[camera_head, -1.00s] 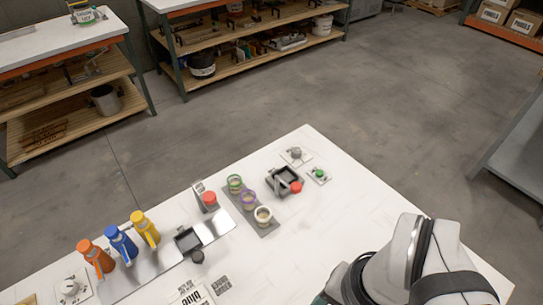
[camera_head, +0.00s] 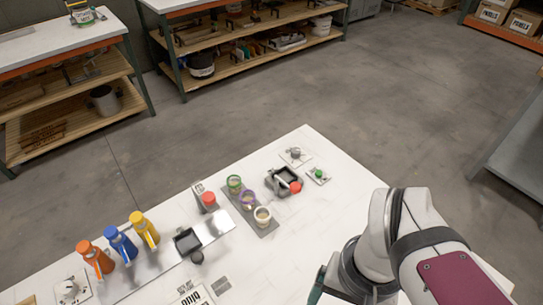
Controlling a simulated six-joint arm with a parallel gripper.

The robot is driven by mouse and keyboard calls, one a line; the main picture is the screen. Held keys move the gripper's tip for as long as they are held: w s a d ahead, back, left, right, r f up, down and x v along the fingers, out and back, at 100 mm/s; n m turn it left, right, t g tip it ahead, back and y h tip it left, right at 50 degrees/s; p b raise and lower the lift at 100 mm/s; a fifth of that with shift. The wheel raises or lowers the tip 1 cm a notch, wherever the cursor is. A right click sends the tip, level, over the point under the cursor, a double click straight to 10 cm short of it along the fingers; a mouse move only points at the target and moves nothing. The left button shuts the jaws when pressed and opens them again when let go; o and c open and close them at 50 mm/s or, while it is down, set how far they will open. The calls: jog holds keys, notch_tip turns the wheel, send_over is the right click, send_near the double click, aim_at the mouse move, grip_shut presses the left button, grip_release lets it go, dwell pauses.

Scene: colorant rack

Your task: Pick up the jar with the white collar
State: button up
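Three jars stand in a row on a dark grey strip on the white table. The jar with the white collar (camera_head: 263,215) is the one nearest the front. The jar with the purple collar (camera_head: 247,199) is in the middle and the jar with the green collar (camera_head: 234,184) is at the back. My arm reaches in from the lower right, to the right of the jars and apart from them. My gripper is not seen; only arm links show.
Orange (camera_head: 95,258), blue (camera_head: 121,243) and yellow (camera_head: 145,229) bottles stand on a metal plate (camera_head: 150,275) at left. A red-capped item (camera_head: 209,200) stands near the jars. A black device (camera_head: 284,181) and a green button (camera_head: 319,173) sit behind right. White tabletop is clear right of the jars.

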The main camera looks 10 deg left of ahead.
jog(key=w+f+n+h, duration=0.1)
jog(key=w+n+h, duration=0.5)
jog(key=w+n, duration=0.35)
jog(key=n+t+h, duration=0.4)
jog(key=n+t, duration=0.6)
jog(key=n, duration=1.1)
send_over(268, 213)
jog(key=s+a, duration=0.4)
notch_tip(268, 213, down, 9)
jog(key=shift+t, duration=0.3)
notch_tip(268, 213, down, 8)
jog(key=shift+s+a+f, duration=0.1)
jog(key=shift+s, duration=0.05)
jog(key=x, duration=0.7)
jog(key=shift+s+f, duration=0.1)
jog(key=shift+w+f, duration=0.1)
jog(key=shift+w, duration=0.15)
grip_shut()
